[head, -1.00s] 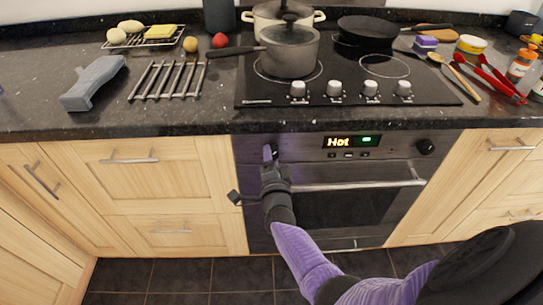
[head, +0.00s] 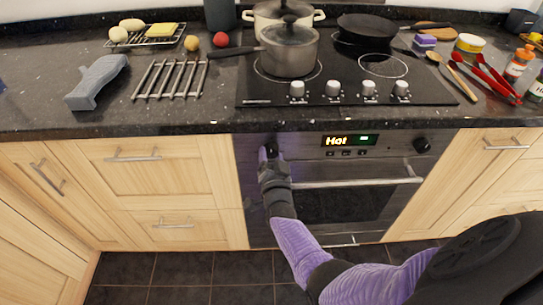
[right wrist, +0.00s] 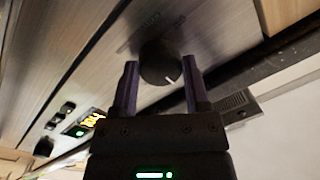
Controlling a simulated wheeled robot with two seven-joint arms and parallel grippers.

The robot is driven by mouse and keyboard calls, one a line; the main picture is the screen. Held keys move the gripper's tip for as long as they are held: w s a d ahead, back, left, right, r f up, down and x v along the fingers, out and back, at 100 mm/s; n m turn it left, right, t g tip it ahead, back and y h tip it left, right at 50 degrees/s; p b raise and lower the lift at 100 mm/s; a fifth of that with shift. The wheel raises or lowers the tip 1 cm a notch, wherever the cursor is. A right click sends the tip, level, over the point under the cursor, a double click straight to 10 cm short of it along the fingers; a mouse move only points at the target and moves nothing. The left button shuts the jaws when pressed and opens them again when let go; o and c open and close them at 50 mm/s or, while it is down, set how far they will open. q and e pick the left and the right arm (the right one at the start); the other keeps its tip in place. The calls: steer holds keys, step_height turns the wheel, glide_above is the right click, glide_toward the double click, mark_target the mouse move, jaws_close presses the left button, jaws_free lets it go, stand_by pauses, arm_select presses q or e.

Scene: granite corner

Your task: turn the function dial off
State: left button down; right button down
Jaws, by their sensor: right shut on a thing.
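The function dial (right wrist: 158,64) is a black round knob at the left end of the oven's control panel. In the right wrist view its white mark points to the lower right. In the head view only a little of the dial (head: 272,147) shows above my right gripper (head: 268,156). My right gripper (right wrist: 160,88) is shut on the dial, with one finger on each side of it. The oven display (head: 349,140) reads "Hot" and has a green light. My left gripper is not in view.
A second black dial (head: 422,145) is at the right end of the panel. The oven handle (head: 360,183) runs below the panel, close to my right wrist. The counter edge (head: 180,133) overhangs above. A pot (head: 290,52) and a black pan (head: 367,28) stand on the hob.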

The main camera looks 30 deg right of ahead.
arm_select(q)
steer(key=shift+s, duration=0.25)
arm_select(e)
steer(key=shift+c, duration=0.4)
jaws_free()
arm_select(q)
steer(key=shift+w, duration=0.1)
arm_select(e)
steer(key=shift+s+a, duration=0.15)
steer(key=shift+s, duration=0.1)
arm_select(q)
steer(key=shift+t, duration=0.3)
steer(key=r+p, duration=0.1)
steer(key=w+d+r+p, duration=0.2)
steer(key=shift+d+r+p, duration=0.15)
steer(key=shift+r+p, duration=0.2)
steer(key=shift+p, duration=0.05)
arm_select(e)
steer(key=v, duration=0.9)
steer(key=shift+s, duration=0.2)
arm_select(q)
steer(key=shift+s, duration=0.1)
arm_select(e)
steer(key=shift+a, duration=0.1)
